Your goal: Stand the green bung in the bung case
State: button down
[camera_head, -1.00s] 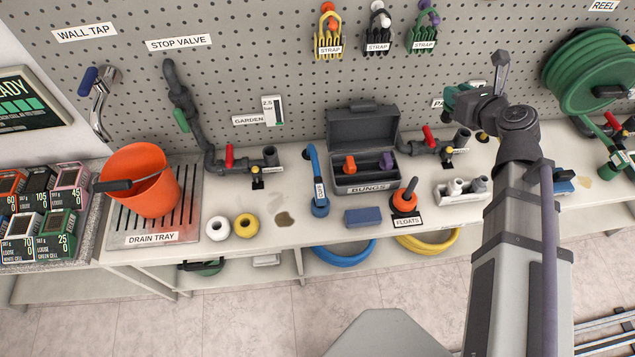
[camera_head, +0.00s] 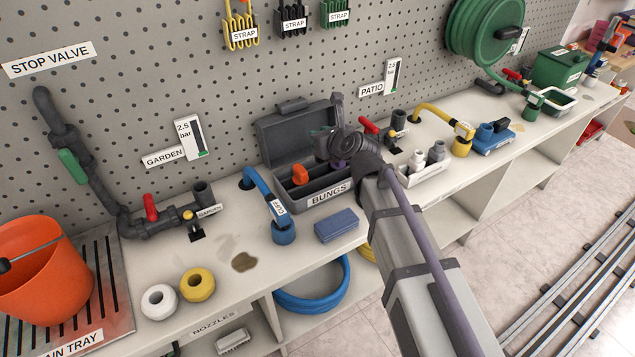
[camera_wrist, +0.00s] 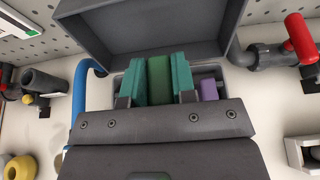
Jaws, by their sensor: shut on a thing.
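The grey bung case (camera_head: 262,176) stands open on the bench against the pegboard, its lid leaning back. An orange bung (camera_head: 300,175) stands in its left part. A purple bung (camera_wrist: 208,90) shows in the wrist view, right of my fingers. My gripper (camera_wrist: 160,80) is shut on the green bung (camera_wrist: 158,80), between its teal fingers. It is over the case opening, in front of the lid. The bung's lower end is hidden, so I cannot tell whether it touches the case floor. In the head view my wrist hides the case's right part.
A blue block (camera_head: 337,225) lies in front of the case. A blue hose end (camera_head: 283,230) stands to its left. Right of it are the patio pipe with a red lever (camera_head: 368,125) and a white holder with grey fittings (camera_head: 420,172).

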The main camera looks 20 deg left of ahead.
aim_at(320, 161)
notch_tip(320, 161, down, 9)
jog(key=b, duration=0.7)
jog(key=shift+r, duration=0.25)
jog(key=shift+f, duration=0.15)
jog(key=c, duration=0.9)
grip_release()
jog(key=shift+c, duration=0.2)
jog(key=shift+r+p, duration=0.25)
jog(key=shift+p, duration=0.05)
jog(key=p+v, duration=0.4)
jog(key=v, duration=0.8)
